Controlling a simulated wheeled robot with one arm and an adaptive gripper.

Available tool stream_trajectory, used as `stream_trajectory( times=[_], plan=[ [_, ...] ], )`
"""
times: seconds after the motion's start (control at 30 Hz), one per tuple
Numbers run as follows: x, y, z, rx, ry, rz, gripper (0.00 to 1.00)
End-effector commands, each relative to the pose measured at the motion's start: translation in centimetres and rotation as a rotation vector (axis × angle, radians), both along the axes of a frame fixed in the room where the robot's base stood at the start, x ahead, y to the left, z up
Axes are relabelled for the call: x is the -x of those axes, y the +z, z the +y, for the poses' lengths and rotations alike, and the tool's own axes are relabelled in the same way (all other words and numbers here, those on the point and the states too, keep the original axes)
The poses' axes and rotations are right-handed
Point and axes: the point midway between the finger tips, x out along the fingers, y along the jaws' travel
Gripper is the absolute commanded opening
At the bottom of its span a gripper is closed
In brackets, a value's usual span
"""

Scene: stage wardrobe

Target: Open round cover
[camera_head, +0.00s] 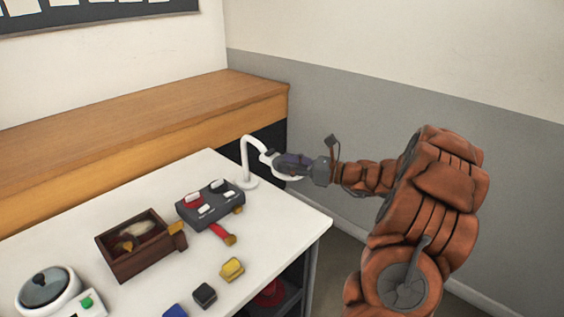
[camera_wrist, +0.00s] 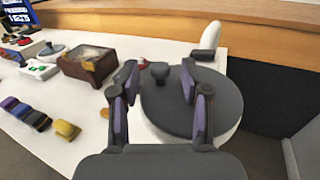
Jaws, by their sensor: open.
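On the white table (camera_head: 82,238) are an open brown box (camera_head: 140,262), a grey switch box (camera_head: 212,206), a red-handled item (camera_head: 222,232) and yellow, black and blue blocks. A wooden ledge (camera_head: 140,135) runs behind. The grey wall is at right.

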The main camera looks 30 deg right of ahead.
Motion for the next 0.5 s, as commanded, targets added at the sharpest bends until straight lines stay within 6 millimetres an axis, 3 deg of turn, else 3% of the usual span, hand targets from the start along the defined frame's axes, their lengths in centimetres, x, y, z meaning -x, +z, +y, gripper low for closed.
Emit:
stream_trajectory(
  times=[0.2,0.5],
  plan=[
    [-1.4,0.0,1.1,0.001,0.003,0.001,0.46],
    [-1.7,0.0,1.2,0.001,0.001,-0.001,0.46]
  ],
)
